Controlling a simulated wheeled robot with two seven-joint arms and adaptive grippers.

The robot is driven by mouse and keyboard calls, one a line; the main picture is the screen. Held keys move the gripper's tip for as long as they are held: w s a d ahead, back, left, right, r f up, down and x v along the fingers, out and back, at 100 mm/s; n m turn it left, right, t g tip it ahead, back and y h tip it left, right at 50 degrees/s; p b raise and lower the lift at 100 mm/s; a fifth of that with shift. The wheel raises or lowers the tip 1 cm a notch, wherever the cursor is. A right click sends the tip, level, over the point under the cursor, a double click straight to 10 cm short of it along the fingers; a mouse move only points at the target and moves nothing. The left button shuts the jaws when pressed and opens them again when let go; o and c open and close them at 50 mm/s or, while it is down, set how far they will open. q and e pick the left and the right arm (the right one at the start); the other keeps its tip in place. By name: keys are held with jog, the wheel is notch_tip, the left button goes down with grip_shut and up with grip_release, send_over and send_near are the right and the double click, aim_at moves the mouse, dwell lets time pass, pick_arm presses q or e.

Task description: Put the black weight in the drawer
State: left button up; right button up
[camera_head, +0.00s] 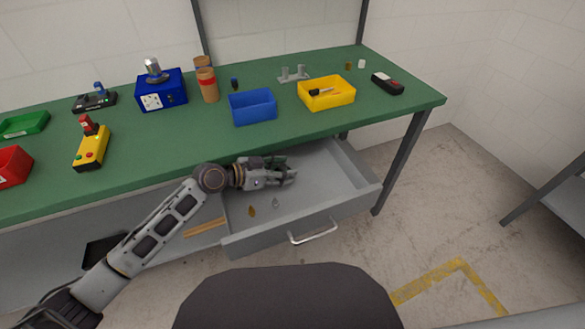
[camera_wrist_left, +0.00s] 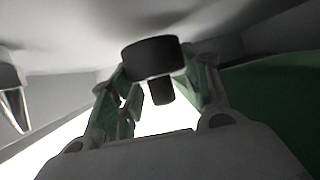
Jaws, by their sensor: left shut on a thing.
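The grey drawer (camera_head: 318,190) under the green bench is pulled open. My left gripper (camera_head: 284,172) reaches in over the drawer, near its back left part. In the left wrist view my left gripper (camera_wrist_left: 160,85) is shut on the black weight (camera_wrist_left: 153,57), a dark disc with a short stem. The weight is hard to make out in the head view, where the fingers hide it. I cannot tell whether it touches the drawer floor. My right gripper is not in view.
Two small items, a brownish one (camera_head: 251,211) and a grey one (camera_head: 275,202), lie in the drawer. On the green bench (camera_head: 200,130) stand a blue bin (camera_head: 253,108), a yellow bin (camera_head: 326,93) and several other items. The bench edge is close above my left arm.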

aim_at(293, 167)
pick_arm(q)
jog(key=shift+w+d+r, duration=0.2)
jog(key=shift+w+d, duration=0.15)
jog(key=shift+d, duration=0.4)
jog(key=shift+w+d, duration=0.35)
jog(key=shift+d, duration=0.4)
jog(key=shift+w+d+f, duration=0.1)
jog(key=shift+d+f, duration=0.05)
jog(key=shift+f, duration=0.65)
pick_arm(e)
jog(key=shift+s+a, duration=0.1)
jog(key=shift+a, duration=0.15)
pick_arm(q)
jog(key=o, duration=1.2)
jog(key=shift+f, duration=0.1)
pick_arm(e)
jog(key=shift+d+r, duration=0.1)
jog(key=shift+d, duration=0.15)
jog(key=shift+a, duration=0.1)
